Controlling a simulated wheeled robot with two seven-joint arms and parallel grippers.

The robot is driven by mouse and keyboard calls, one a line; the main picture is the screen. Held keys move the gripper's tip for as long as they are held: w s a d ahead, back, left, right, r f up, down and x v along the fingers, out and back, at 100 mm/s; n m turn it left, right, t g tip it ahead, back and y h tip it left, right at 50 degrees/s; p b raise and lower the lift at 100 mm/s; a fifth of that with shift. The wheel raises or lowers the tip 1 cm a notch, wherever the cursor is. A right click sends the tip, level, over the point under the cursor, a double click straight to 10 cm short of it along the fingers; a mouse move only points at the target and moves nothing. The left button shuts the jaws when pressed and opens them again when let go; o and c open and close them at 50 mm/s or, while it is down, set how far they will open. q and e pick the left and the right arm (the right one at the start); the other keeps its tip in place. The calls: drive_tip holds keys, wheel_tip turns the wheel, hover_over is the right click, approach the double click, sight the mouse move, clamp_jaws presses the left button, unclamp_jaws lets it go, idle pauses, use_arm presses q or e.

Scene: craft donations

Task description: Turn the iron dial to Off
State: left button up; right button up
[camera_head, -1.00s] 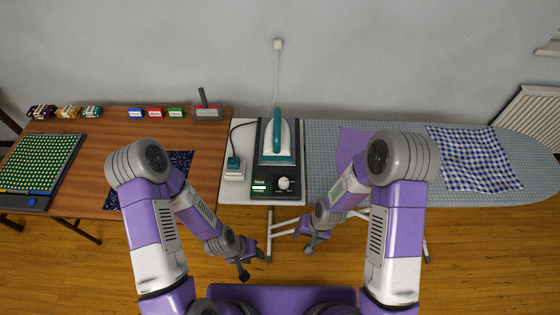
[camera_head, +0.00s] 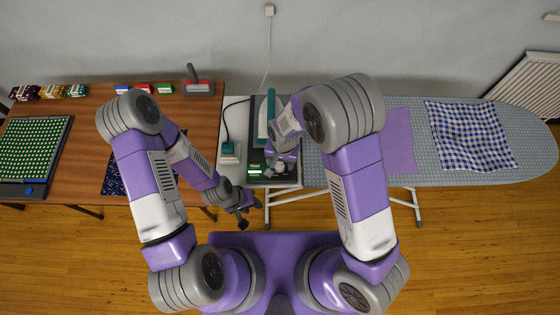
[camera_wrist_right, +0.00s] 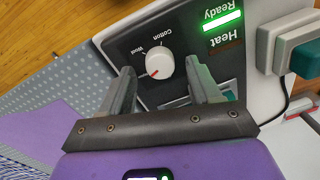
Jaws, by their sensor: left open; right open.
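The iron dial (camera_wrist_right: 159,65) is a round white knob with a red mark, on a dark control panel (camera_wrist_right: 185,30) marked "Wool" and "Cotton". In the right wrist view its red mark points lower left, toward a label partly hidden by a finger. My right gripper (camera_wrist_right: 162,80) is open, its fingers on either side of the dial; contact cannot be told. In the head view my right gripper (camera_head: 276,169) covers the dial. The teal-handled iron (camera_head: 271,112) stands behind the panel. My left gripper (camera_head: 245,216) is open and empty in front of the table edge.
A green "Ready" light (camera_wrist_right: 222,22) is lit beside a dark "Heat" label. A teal button box (camera_head: 230,149) stands left of the panel. The ironing board (camera_head: 415,170) with purple and checked cloths lies right. The brown table (camera_head: 90,120) is left.

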drive_tip(key=shift+f, duration=0.5)
drive_tip(key=shift+s+f, duration=0.1)
drive_tip(key=c, duration=1)
